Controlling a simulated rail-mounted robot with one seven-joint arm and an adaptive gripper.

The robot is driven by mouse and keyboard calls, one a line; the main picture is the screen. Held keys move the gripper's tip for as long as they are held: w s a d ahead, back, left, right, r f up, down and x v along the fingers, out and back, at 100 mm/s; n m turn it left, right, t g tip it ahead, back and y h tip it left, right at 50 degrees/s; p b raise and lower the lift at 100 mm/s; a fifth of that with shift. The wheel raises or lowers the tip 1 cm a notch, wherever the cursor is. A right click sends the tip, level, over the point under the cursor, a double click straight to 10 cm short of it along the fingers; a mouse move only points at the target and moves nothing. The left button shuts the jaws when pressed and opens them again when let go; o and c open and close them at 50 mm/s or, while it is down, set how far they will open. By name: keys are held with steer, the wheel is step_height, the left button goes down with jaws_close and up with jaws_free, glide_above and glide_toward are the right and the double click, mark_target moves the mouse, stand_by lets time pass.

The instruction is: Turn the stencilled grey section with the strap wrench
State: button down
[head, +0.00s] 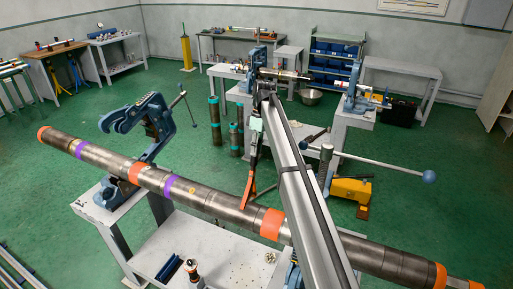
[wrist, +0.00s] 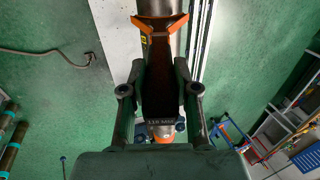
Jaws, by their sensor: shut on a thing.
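A long grey pipe (head: 215,199) with orange and purple bands lies across the head view. Its section between the right purple band and the middle orange band bears a small yellow mark (head: 192,190); no lettering is legible. My gripper (wrist: 159,92) is shut on the dark handle of the strap wrench (wrist: 160,75), which carries an "110 MM" label. The wrench's orange forked end (wrist: 160,24) overlaps the pipe in the wrist view. In the head view, the orange end (head: 247,192) appears at the pipe's far side; I cannot tell whether it touches.
A blue pipe vise (head: 140,118) stands open at the left on a grey bench (head: 190,240). A long vise bar with a ball end (head: 428,177) reaches right behind the pipe. A yellow machine (head: 350,190) stands on the green floor. Benches line the back wall.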

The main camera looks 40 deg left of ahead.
mark_target(254, 158)
steer(key=shift+f, duration=0.1)
stand_by(0.3)
steer(key=shift+s+f, duration=0.25)
steer(key=shift+f, duration=0.4)
steer(key=shift+b+x, duration=0.45)
steer(key=shift+x, duration=0.4)
stand_by(1.6)
steer(key=shift+s+d, duration=0.1)
steer(key=shift+d, duration=0.05)
steer(key=shift+s+d, duration=0.2)
steer(key=shift+s, duration=0.35)
steer(key=shift+s+d+r+t+b, duration=0.2)
steer(key=shift+s+t+b, duration=0.15)
steer(key=shift+s, duration=0.4)
steer(key=shift+s+d+r+t+b, duration=0.15)
steer(key=shift+s+r+t+b, duration=0.1)
steer(key=shift+s+t, duration=0.35)
steer(key=shift+s, duration=0.15)
steer(key=shift+t+y, duration=0.4)
steer(key=shift+t, duration=0.35)
steer(key=shift+s+d+b, duration=0.25)
steer(key=shift+s+b, duration=0.05)
steer(key=shift+s, duration=0.75)
steer(key=shift+s+d+b, duration=0.25)
steer(key=shift+s+d, duration=0.05)
steer(key=shift+s, duration=0.7)
